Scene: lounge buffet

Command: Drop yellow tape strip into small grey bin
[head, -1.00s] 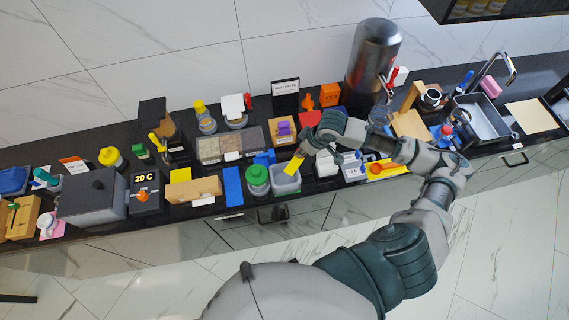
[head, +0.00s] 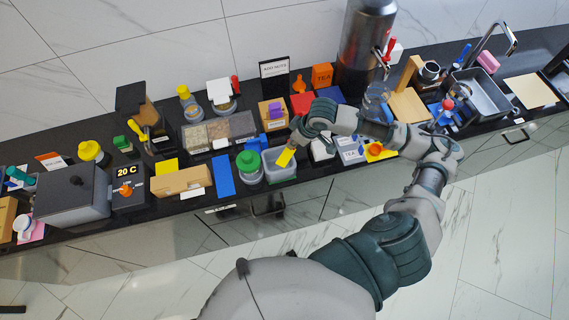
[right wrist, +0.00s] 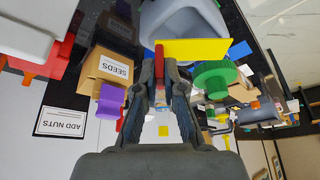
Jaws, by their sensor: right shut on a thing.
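The yellow tape strip (head: 286,157) is in my right gripper (head: 295,140), angled downward at the small grey bin (head: 281,175). In the right wrist view the strip (right wrist: 205,49) lies crosswise beyond my right fingertips (right wrist: 166,68), with a small red piece (right wrist: 159,62) beside it at the fingers. The grey bin (right wrist: 183,20) shows just past the strip, which covers part of it. The strip looks to be over the bin's opening; its exact height above the rim cannot be told. My left gripper is not in view.
A green-lidded jar (head: 248,162) stands close to the left of the bin, with a blue block (head: 223,176) beyond it. A box with a purple piece (head: 275,112) is behind. White containers (head: 350,150) stand right of the bin. The counter is crowded.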

